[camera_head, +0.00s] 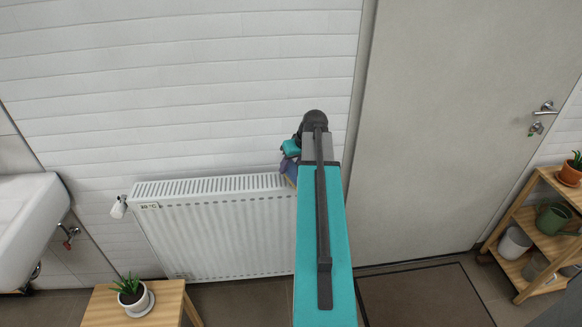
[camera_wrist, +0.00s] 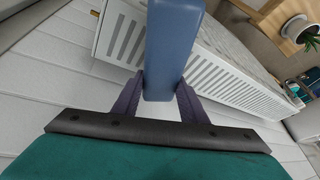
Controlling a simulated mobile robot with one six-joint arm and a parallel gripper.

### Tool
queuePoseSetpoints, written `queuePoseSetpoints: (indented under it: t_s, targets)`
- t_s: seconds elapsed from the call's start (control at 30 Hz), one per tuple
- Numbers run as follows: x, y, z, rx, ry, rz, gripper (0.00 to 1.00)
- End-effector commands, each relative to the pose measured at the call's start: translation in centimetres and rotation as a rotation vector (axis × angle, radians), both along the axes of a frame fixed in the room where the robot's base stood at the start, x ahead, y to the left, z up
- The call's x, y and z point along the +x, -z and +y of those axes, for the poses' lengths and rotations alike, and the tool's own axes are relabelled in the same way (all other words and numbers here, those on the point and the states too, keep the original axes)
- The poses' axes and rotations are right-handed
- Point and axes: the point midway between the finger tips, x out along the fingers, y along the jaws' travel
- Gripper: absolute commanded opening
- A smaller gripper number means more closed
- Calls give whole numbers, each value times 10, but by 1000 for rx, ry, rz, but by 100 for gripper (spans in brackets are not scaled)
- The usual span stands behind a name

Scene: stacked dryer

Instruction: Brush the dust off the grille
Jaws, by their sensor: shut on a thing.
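The grille (camera_head: 215,185) is the slotted top of a white radiator on the wall. It runs diagonally across the wrist view (camera_wrist: 225,72). My gripper (camera_wrist: 160,88) has its purple fingers shut on the sides of a blue bar-shaped handle, which I take to be the brush (camera_wrist: 174,40). The brush covers part of the grille in the wrist view; its bristles and any contact are hidden there. In the head view my gripper (camera_head: 289,168) is at the grille's right end, partly hidden by my arm. I cannot make out dust clearly.
The radiator front (camera_head: 220,240) faces the room. A white sink (camera_head: 30,225) is at the left. A wooden stool (camera_head: 110,308) with a potted plant (camera_head: 132,293) stands in front. A door (camera_head: 450,120) and a wooden shelf (camera_head: 525,268) are at the right.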

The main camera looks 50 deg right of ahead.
Motion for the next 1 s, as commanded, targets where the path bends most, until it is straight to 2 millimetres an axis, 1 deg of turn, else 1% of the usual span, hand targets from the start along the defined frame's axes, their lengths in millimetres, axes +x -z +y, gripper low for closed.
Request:
queuePoseSetpoints:
  t_s: [0.03,0.1,0.6,0.77,1.0]
  targets:
    - [0,-7,0,0,0,-1,3]
    - [0,-12,0,-1,1,-2,3]
    - [1,-45,-1,-2,0,-3,3]
    - [1,-50,-1,-2,0,-3,3]
    - [1,-50,-1,-2,0,-3,3]
